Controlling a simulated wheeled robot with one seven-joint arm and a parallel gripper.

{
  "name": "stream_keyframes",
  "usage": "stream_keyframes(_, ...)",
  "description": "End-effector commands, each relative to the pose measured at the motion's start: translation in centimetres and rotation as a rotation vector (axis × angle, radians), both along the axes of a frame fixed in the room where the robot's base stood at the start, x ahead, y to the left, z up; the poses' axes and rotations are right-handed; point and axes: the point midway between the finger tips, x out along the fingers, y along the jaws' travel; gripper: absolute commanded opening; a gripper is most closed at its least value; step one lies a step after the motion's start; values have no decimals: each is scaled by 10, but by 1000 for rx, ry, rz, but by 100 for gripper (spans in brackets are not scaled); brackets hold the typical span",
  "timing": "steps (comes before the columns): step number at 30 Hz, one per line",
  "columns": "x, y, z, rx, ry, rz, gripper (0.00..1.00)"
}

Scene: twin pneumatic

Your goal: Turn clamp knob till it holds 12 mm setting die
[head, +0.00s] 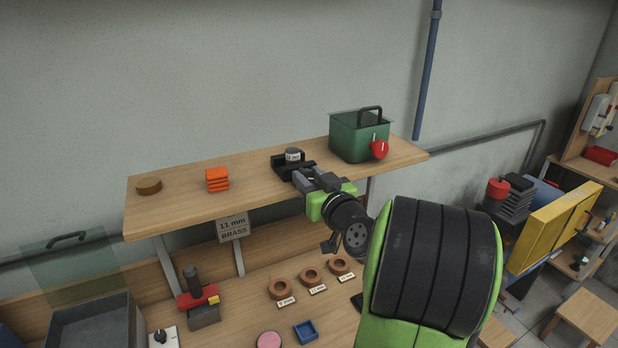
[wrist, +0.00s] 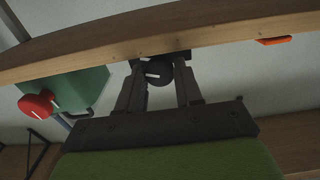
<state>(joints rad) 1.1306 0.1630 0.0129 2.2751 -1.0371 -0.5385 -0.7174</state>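The clamp (head: 281,167) is a black block on the wooden wall shelf. A grey round die (head: 293,154) with a white label sits at its top; the label is too small to read. The clamp's dark round knob (wrist: 158,72) with a white pointer line shows in the wrist view, below the shelf edge in that picture. My gripper (head: 305,178) reaches to the front of the clamp in the head view. In the wrist view its two fingers (wrist: 159,78) stand apart, one on each side of the knob. I see no clear contact with it.
A green box (head: 352,140) with a red knob (head: 379,149) stands right of the clamp. Orange plates (head: 217,180) and a brass disc (head: 149,186) lie left on the shelf. An "11 mm BRASS" sign (head: 233,228) hangs below; copper-coloured rings (head: 311,277) lie on the bench.

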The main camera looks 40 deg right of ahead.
Motion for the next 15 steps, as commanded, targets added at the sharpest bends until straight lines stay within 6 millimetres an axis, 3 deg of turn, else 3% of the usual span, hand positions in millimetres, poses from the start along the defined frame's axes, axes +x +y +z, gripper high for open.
stream_keyframes(1,0,0,0,0,0,0,27)
stream_keyframes(6,0,0,0,0,0,0,3)
stream_keyframes(15,0,0,-1,190,-57,1,3)
